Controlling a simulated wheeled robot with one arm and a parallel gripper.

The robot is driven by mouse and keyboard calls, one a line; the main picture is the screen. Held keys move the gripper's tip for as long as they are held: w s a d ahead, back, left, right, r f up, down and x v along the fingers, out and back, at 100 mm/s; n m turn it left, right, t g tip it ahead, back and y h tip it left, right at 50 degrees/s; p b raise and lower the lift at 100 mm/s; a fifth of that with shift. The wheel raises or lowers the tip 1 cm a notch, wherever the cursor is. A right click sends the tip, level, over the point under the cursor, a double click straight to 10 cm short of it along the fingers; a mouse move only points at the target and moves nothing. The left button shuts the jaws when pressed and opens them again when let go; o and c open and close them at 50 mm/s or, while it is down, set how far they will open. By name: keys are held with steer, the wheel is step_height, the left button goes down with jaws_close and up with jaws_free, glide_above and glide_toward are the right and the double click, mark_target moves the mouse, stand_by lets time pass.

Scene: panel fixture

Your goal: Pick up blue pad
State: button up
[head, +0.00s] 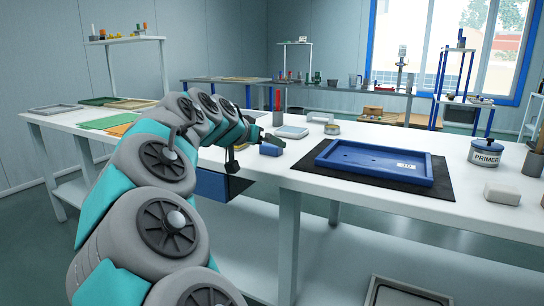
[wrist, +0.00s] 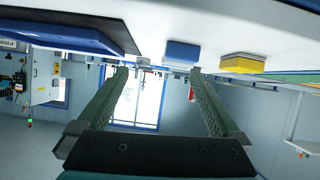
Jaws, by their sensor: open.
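The blue pad (head: 270,150) is a small block lying near the front edge of the white table. In the wrist view, which looks upside down, the blue pad (wrist: 182,53) has a pale layer and sits beyond my fingertips, toward the right finger. My gripper (head: 266,137) is close to the pad in the head view. In the wrist view my gripper (wrist: 158,72) has its two fingers wide apart with nothing between them. I cannot tell from the head view how high the fingers are above the table.
A yellow block (wrist: 242,64) lies beside the pad in the wrist view. A blue tray (head: 375,164) on a black mat (head: 446,178) lies to the right. A primer can (head: 484,153) stands far right.

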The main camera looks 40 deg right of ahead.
mark_target(268, 146)
steer(key=shift+m+h, duration=0.3)
steer(key=shift+h, duration=0.1)
steer(key=w, duration=0.1)
steer(key=w+d+f, duration=0.1)
steer(key=w, duration=0.1)
steer(key=w+f, duration=0.1)
steer(key=shift+w+d+f+b, duration=0.1)
steer(key=shift+w+d+b, duration=0.2)
steer(key=shift+w, duration=0.1)
steer(key=shift+w+d+f+t, duration=0.15)
steer(key=shift+w+f+t, duration=0.05)
steer(key=shift+t, duration=0.1)
steer(key=shift+p+x, duration=0.5)
steer(key=shift+x, duration=3.25)
steer(key=shift+s+r, duration=0.1)
steer(key=shift+r, duration=0.1)
steer(key=shift+c, duration=0.4)
steer(key=c, duration=1.1)
steer(key=shift+r, duration=0.1)
